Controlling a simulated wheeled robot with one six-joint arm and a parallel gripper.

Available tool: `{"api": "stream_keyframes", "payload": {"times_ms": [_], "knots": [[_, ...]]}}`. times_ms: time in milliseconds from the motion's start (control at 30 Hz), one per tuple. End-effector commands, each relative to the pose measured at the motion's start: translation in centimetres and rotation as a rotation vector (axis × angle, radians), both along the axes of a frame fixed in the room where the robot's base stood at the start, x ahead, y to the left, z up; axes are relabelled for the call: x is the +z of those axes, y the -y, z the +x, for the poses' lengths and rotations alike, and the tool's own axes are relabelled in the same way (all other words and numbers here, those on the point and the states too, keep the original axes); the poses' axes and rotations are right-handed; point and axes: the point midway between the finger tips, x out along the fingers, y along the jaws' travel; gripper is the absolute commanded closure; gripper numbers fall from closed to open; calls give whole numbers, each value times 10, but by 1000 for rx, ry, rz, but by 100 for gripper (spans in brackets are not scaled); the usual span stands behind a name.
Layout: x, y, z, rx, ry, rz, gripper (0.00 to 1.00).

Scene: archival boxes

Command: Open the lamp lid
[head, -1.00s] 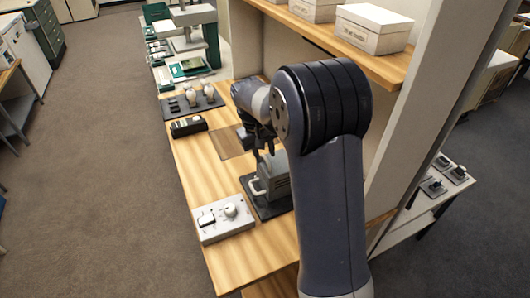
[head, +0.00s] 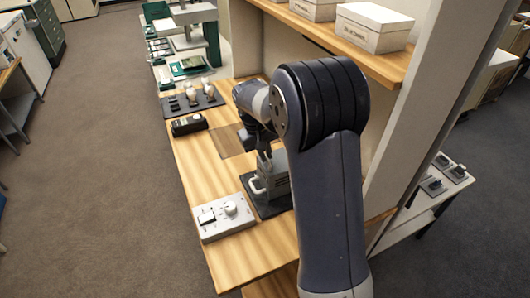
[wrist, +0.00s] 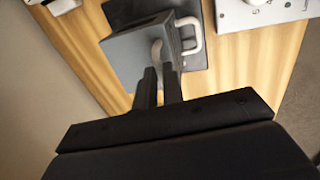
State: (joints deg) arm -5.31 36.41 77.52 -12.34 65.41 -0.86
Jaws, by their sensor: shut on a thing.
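The lamp (head: 277,178) is a grey box-shaped housing on a dark mat (head: 266,208) near the middle of the wooden bench. In the wrist view its grey body (wrist: 135,52) lies just beyond my fingers, and a pale loop handle (wrist: 199,37) stands out from its side. The fingertips hide part of this piece. The lid looks shut. My arm hides the lamp's right side in the head view.
A white control box (head: 226,218) with a knob and a switch sits at the near left. A black meter (head: 189,124) and a dark tray (head: 193,102) with bulbs are farther back. A shelf with white boxes (head: 373,28) overhangs the right. A post stands beside my arm.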

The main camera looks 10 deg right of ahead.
Motion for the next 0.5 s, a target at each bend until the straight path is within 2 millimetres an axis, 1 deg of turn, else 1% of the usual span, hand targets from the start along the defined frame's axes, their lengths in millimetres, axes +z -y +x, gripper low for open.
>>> {"api": "stream_keyframes", "payload": {"times_ms": [333,500], "knots": [[1,1,0,-1,-1,5,100],[6,6,1,-4,-8,43,100]]}}
